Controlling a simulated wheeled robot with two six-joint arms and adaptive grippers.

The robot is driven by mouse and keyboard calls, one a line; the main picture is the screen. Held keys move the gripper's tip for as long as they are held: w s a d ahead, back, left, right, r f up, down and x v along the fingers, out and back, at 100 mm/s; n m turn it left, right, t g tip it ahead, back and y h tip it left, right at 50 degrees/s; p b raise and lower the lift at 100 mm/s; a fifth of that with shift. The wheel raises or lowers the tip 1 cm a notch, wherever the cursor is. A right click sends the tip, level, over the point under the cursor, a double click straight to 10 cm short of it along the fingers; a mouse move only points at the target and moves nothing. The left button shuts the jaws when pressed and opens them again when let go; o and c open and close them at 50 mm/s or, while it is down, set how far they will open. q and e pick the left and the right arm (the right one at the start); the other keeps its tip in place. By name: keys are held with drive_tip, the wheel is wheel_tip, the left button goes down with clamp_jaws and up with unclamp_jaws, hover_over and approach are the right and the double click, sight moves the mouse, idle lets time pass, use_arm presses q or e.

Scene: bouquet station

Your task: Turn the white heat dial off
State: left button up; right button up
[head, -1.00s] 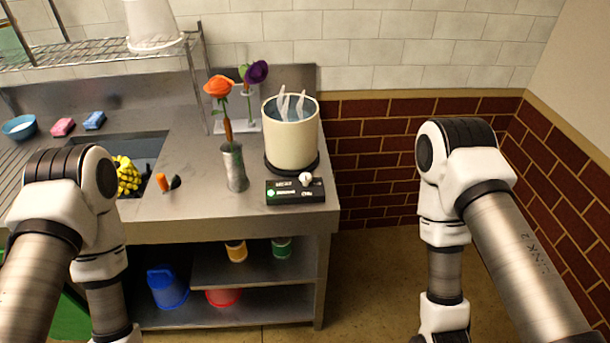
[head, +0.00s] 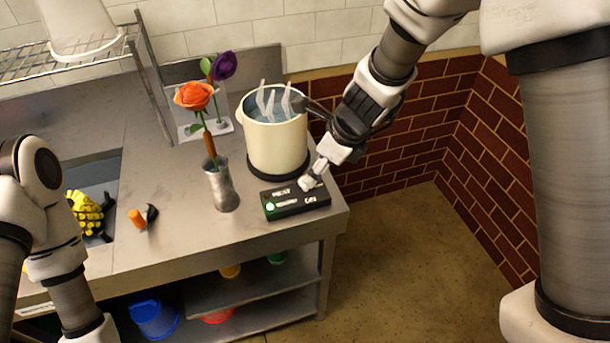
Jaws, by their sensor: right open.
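The black heat control box (head: 284,206) sits near the front right corner of the metal counter, with a lit green light at its left end. The white heat dial is on its top right part and is largely covered by my right gripper (head: 312,182). That gripper comes down from the upper right with its fingertips at the dial; it is open, and I cannot tell whether it touches the dial. A cream pot (head: 275,145) with steam above it stands on a black base just behind the box. My left gripper is not in view; only its arm shows at the left.
A metal vase (head: 222,188) holding an orange flower (head: 196,97) stands left of the box. A purple flower (head: 223,66) is in a stand behind. An orange-handled tool (head: 138,219) lies by the sink. The counter's right edge is close to the box.

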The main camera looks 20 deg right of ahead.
drive_tip(key=x, duration=0.4)
drive_tip(key=w+b+x, duration=0.1)
drive_tip(key=x, duration=0.1)
drive_tip(key=shift+d+r, duration=0.1)
drive_tip(key=shift+d, duration=0.3)
drive_tip(key=shift+w+a, duration=0.1)
drive_tip(key=shift+a, duration=0.05)
drive_tip(key=shift+s+r, duration=0.15)
drive_tip(key=shift+s, duration=0.2)
clamp_jaws()
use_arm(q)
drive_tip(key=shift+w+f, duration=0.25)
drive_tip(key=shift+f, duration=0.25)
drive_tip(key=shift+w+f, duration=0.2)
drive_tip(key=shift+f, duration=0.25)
